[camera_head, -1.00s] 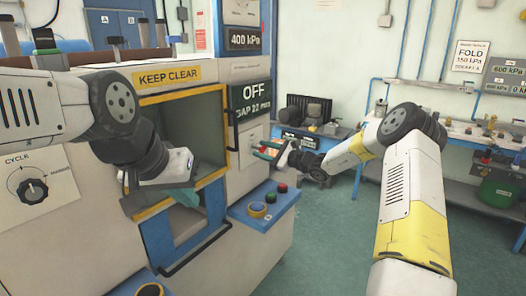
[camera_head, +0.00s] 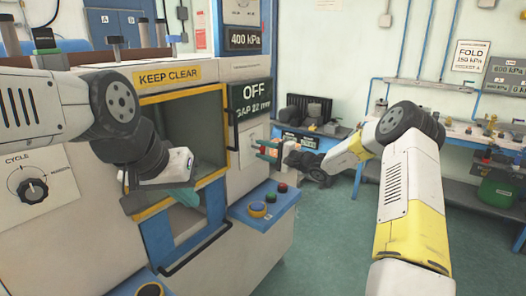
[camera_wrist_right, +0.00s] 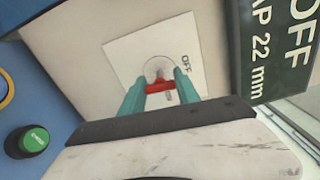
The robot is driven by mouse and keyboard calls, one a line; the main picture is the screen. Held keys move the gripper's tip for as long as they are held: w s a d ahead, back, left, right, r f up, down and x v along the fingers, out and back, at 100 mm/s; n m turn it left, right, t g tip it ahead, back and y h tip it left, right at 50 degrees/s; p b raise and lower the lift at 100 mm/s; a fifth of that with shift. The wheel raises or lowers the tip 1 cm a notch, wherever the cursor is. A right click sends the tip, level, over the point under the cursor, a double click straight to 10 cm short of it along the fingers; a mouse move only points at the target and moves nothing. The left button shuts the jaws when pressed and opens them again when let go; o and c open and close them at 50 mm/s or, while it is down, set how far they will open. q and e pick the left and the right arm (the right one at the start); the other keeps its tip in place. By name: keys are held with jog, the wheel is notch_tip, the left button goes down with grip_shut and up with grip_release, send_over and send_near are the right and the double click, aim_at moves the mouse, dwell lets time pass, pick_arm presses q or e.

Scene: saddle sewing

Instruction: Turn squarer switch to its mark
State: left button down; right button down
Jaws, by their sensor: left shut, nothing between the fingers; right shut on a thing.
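The squarer switch is a red handle (camera_wrist_right: 158,87) on a round dial in a white plate (camera_wrist_right: 128,52) marked OFF, seen in the right wrist view. My right gripper (camera_wrist_right: 160,86), with teal fingers, is shut on the red handle. In the head view this gripper (camera_head: 263,151) reaches the machine's right side, and the switch is mostly hidden behind the fingers. My left gripper (camera_head: 182,196) is shut and empty in front of the machine's open bay. The sign (camera_head: 250,100) above the switch reads OFF, GAP 22 mm.
A cycle dial (camera_head: 32,190) is at the far left. Open floor (camera_head: 325,235) lies to the right.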

jog(key=shift+f+n, duration=0.1)
jog(key=shift+n, duration=0.6)
jog(key=c, duration=0.9)
grip_release()
jog(key=shift+d, duration=0.1)
jog(key=v, duration=0.7)
jog(key=shift+s+d, duration=0.25)
jog(key=shift+s, duration=0.05)
